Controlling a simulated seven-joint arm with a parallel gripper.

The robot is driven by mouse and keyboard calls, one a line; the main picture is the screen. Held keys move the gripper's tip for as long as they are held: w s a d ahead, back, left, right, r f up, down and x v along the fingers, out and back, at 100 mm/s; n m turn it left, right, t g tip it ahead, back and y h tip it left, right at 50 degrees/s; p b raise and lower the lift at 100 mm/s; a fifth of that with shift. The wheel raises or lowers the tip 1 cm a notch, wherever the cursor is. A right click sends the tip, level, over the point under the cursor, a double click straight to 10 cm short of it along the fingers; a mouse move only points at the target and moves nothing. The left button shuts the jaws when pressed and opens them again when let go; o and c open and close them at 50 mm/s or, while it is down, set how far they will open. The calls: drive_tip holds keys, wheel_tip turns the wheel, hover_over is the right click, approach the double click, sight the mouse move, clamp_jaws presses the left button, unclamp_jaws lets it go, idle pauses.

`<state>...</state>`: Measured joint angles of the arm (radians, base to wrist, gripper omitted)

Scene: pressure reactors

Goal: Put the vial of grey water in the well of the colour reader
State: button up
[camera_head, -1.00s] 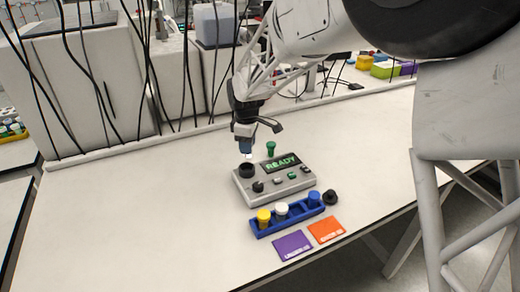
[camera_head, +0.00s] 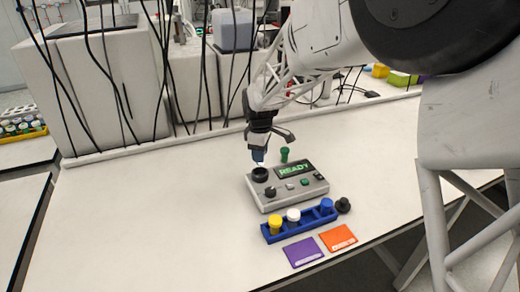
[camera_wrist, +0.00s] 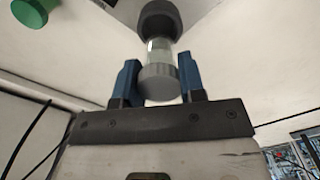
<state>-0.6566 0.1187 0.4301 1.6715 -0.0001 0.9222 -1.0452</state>
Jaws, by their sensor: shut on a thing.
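My gripper (camera_head: 258,157) is shut on the vial of grey water and stands over the colour reader (camera_head: 290,190). In the wrist view the vial's grey cap (camera_wrist: 159,84) lies between the blue fingers of my gripper (camera_wrist: 157,84). Its clear, greyish body (camera_wrist: 160,52) points toward the black round well (camera_wrist: 160,20). The well also shows in the head view (camera_head: 260,175), at the reader's back left corner, right below the fingertips. The vial's lower end meets or overlaps the well in the wrist view; I cannot tell how deep it is. The reader's display reads READY.
A green-capped vial (camera_head: 284,155) stands behind the reader; its green cap (camera_wrist: 33,10) shows in the wrist view. A blue rack (camera_head: 300,225) holds yellow, white and blue capped vials. A black knob-like piece (camera_head: 343,205), a purple card (camera_head: 303,252) and an orange card (camera_head: 338,238) lie nearby.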

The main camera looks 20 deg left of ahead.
sight(260, 166)
drive_tip(key=shift+f, duration=0.95)
drive_tip(key=shift+f, duration=0.5)
drive_tip(key=shift+f, duration=1.05)
drive_tip(key=shift+f, duration=0.45)
idle(0.9)
drive_tip(key=o, duration=1.5)
drive_tip(key=shift+c, duration=0.2)
drive_tip(key=shift+r, duration=0.1)
drive_tip(key=shift+r, duration=3.4)
